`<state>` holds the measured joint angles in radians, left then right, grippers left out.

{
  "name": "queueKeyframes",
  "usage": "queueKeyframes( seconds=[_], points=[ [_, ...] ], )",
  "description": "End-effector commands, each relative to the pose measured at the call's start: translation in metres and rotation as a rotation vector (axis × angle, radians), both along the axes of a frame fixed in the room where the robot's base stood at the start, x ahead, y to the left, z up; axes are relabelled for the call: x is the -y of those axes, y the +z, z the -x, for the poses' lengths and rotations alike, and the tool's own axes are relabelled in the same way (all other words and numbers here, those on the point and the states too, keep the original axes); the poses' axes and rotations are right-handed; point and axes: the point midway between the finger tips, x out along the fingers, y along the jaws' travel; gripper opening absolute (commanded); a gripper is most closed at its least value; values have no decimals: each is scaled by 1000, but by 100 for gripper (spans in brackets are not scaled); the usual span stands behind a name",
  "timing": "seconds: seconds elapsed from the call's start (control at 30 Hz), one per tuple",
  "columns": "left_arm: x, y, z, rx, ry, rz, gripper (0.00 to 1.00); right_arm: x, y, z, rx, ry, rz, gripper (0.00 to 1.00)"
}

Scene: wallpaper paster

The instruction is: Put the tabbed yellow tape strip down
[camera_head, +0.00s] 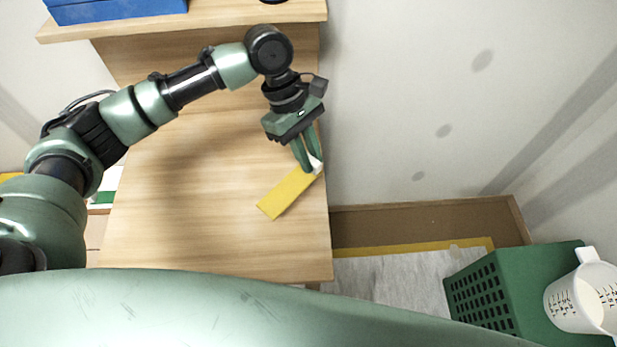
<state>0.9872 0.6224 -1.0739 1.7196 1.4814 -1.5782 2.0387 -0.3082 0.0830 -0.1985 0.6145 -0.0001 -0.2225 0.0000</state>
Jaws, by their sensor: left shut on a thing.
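The yellow tape strip (286,194) is a flat yellow band with a white tab (316,163) at its upper right end. It lies slantwise over the wooden table (190,215), near the table's right edge. I cannot tell whether it touches the wood or hangs just above it. My left gripper (312,167) points down and is shut on the strip at its tab end; the fingertips partly hide the tab. My right gripper is not in view.
A wooden shelf (230,17) with a blue box (120,9) stands at the back. At the lower right, a green crate (480,300) and a white measuring jug (580,300) stand beside a grey sheet (390,285). The table's left and front parts are clear.

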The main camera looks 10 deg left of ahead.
Motion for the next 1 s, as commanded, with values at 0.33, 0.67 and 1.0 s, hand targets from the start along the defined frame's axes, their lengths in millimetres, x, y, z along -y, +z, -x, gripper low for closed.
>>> queueKeyframes(
  seconds=[0.33, 0.67, 1.0],
  points=[
    [0, -42, 0, -1, 0, -2, 0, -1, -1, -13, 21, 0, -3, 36],
    [0, -88, 0, 0, 0, -1, 0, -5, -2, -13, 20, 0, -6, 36],
    [0, -89, 0, 0, -1, 0, 0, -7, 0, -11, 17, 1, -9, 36]
  ],
)
